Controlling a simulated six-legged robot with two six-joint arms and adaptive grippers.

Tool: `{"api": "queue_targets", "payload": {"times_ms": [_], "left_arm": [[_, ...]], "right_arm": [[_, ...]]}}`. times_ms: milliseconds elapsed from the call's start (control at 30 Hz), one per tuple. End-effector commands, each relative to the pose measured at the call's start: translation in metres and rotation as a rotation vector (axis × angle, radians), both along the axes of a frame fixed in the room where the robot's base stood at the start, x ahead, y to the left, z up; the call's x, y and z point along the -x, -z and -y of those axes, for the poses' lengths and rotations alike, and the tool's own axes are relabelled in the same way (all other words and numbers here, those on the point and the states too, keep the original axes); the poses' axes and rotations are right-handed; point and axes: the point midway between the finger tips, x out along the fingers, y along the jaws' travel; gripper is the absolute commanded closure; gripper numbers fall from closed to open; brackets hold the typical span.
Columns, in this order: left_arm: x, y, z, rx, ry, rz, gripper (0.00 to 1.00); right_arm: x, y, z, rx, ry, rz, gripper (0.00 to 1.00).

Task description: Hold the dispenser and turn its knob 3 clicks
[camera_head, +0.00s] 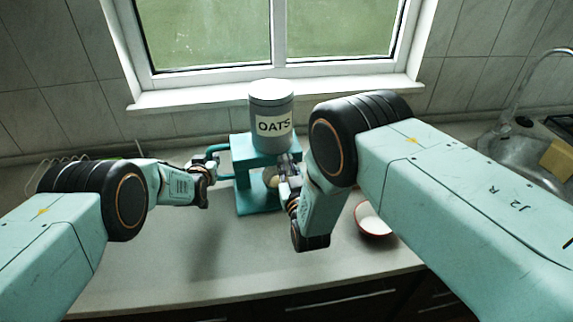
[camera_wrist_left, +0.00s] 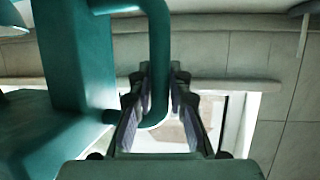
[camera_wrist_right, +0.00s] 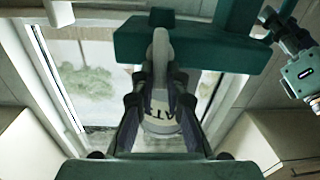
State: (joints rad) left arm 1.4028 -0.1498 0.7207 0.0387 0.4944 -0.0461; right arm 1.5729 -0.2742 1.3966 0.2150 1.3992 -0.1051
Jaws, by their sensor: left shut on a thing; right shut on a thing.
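The dispenser is a grey canister (camera_head: 271,105) labelled OATS, upright on a teal stand (camera_head: 243,150) on the counter below the window. A teal handle (camera_head: 218,148) sticks out from the stand's left side. My left gripper (camera_head: 202,178) is shut on this handle, which runs between its fingers in the left wrist view (camera_wrist_left: 160,55). A pale knob (camera_head: 270,178) sits on the stand's front below the canister. My right gripper (camera_head: 284,178) is shut on the knob, seen edge-on between its fingers in the right wrist view (camera_wrist_right: 160,52). My right gripper partly hides the knob in the head view.
A white bowl (camera_head: 373,219) with a red rim stands right of the dispenser, partly behind my right arm. A sink with a tap (camera_head: 518,90) and a yellow sponge (camera_head: 557,159) is at the right. A wire rack (camera_head: 62,160) is at the back left. The front-middle counter is clear.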

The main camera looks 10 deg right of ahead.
Motion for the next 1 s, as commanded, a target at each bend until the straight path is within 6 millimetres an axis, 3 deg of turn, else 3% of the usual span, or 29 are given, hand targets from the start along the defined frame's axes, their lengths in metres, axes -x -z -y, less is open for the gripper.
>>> {"api": "queue_targets", "payload": {"times_ms": [400,433,700,1000], "left_arm": [[-0.0012,-0.0023,0.0006,0.0,0.001,0.005,1.0],[-0.0012,-0.0023,0.0006,0.0,0.001,0.005,1.0],[-0.0012,-0.0023,0.0006,0.0,0.001,0.005,1.0],[-0.0012,-0.0022,0.0004,0.001,0.0,0.005,1.0]], "right_arm": [[0.0005,0.001,0.0009,-0.07,-0.001,-0.007,1.0],[0.0005,0.001,0.0009,-0.07,-0.001,-0.007,0.86],[0.0003,0.0006,0.001,-0.069,-0.001,-0.006,0.64],[0.0012,0.0004,0.0009,-0.069,-0.001,-0.005,0.64]]}}
